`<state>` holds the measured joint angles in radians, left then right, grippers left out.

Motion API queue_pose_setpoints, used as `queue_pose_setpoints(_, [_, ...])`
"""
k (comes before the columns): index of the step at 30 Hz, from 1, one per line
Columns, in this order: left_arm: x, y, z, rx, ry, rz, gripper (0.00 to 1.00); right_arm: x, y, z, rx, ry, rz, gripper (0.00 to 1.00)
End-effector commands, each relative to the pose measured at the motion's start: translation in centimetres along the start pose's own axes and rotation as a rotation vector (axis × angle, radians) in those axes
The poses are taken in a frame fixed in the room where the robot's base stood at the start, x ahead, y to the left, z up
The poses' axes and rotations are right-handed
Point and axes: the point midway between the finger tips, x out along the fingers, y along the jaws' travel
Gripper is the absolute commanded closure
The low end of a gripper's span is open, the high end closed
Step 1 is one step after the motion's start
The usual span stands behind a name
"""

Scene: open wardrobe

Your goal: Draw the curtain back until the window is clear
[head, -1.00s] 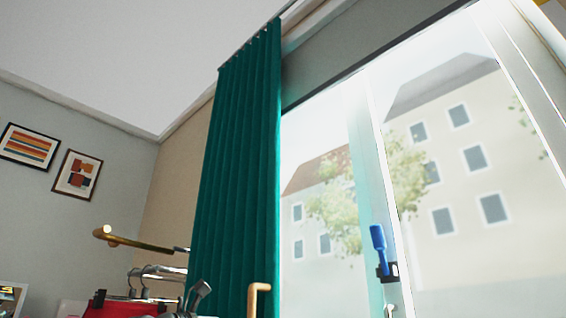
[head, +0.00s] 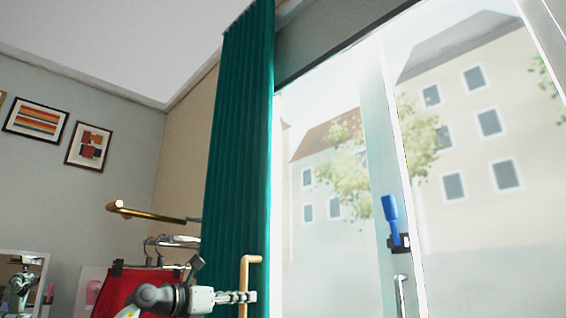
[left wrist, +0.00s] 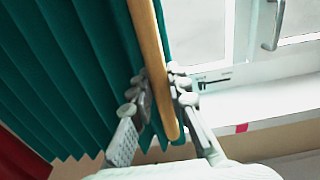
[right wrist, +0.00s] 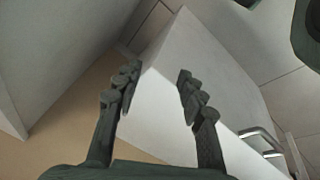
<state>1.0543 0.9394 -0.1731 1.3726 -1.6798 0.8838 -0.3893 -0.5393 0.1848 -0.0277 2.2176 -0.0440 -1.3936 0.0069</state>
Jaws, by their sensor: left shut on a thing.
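The green curtain (head: 238,150) hangs in narrow pleats at the left side of the window (head: 330,240). The glass to its right is uncovered in the head view. A wooden handle (head: 247,272) hangs at the curtain's right edge. My left gripper (head: 247,297) is at this handle, low in the head view. In the left wrist view the handle (left wrist: 150,45) runs between the fingers of my left gripper (left wrist: 160,95), which is shut on it, with the curtain (left wrist: 70,70) behind. My right gripper (right wrist: 158,88) is open and empty; it is outside the head view.
A brass rail (head: 150,214) juts out left of the curtain, with hangers and a red garment (head: 125,290) below. A blue object (head: 390,215) sits on the window frame. A pale box-like surface (right wrist: 190,90) lies beyond my right gripper.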

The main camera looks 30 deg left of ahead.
Motion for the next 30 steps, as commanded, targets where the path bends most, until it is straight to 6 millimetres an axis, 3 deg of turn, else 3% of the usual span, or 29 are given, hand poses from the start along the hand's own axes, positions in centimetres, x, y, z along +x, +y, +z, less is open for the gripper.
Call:
queue_pose_setpoints(14, [0.0,0.5,0.0,-0.001,0.001,0.001,1.00,-0.3,0.1,-0.1,0.000,0.000,0.000,0.60])
queue_pose_setpoints(30, [0.0,5.2,0.0,-0.002,0.000,0.002,1.00,-1.9,0.4,-0.5,0.000,0.000,0.000,0.60])
